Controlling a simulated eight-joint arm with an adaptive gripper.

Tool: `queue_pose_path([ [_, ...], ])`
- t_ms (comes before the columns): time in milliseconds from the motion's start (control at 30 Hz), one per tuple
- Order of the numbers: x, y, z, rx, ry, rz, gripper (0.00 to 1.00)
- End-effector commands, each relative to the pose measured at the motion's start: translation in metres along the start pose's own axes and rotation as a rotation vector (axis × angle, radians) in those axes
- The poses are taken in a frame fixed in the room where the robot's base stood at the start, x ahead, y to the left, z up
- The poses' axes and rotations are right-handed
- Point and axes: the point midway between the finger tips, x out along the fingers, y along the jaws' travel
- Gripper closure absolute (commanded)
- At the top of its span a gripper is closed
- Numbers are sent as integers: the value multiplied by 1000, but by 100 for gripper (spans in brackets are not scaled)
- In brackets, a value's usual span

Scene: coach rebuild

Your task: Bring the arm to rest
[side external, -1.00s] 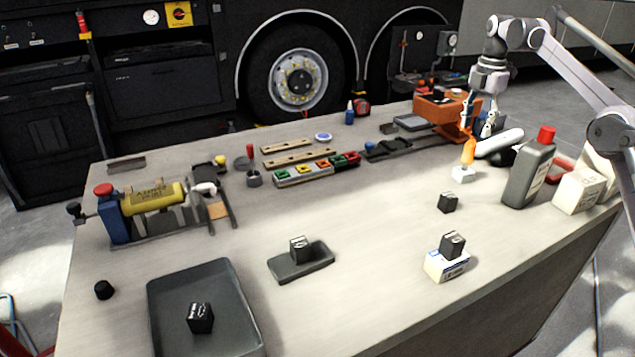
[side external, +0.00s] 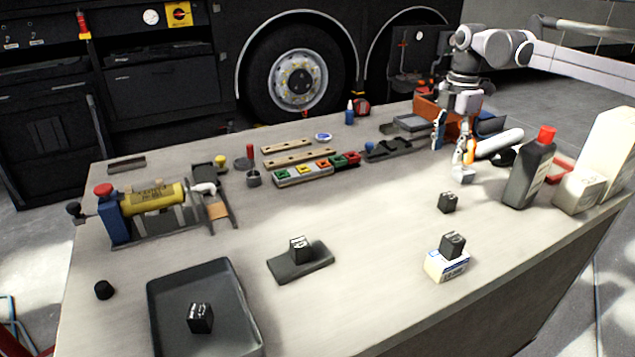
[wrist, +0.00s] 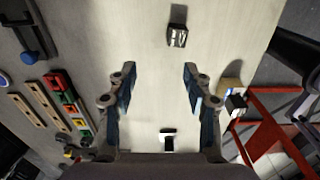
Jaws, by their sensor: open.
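My gripper (side external: 452,146) hangs over the far right part of the bench in the side view, fingers pointing down. In the wrist view the two blue-padded fingers (wrist: 159,78) are wide apart with nothing between them. One dark cube (side external: 447,202) sits bare on the bench, in front of the gripper and apart from it. Another dark cube (side external: 452,244) sits on a small white-and-blue box (side external: 446,266). A third (side external: 301,249) sits on a dark flat holder (side external: 288,268). The orange-handled item (side external: 470,150) is partly hidden by a finger.
A grey tray (side external: 157,312) at front left holds a dark cube (side external: 200,318). A grey bottle with red cap (side external: 529,172) and white containers (side external: 578,190) stand at right. An orange bin (side external: 428,108) is behind the gripper.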

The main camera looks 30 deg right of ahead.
Motion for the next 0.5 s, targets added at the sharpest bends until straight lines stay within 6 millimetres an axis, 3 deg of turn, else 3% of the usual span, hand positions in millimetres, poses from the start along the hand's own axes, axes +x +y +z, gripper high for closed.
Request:
queue_pose_path([
  [200,7,-20,-24,2,0,0,49],
  [500,11,-30,-36,6,0,0,49],
])
